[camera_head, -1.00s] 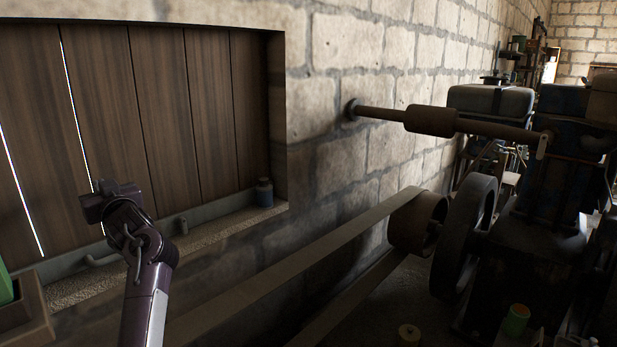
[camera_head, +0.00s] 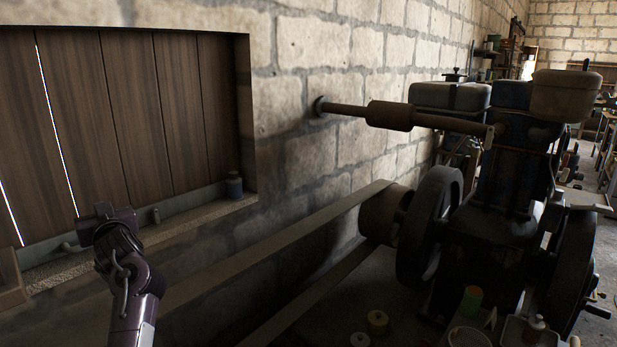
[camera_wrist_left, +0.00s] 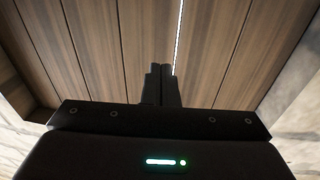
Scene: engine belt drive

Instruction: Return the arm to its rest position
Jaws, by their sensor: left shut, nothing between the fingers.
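My left arm rises from the bottom left in the head view, with its gripper (camera_head: 103,212) held up in front of the wooden shutter (camera_head: 110,110). In the left wrist view the two dark fingers (camera_wrist_left: 163,84) are together and empty, pointing towards the shutter's planks. They appear clear of the planks, but the exact gap is hard to tell. My right gripper is not in view.
A long belt (camera_head: 285,241) runs to a pulley by the engine's flywheel (camera_head: 428,226). The engine (camera_head: 515,165) fills the right. Small containers, one with green (camera_head: 471,297), stand at the bottom.

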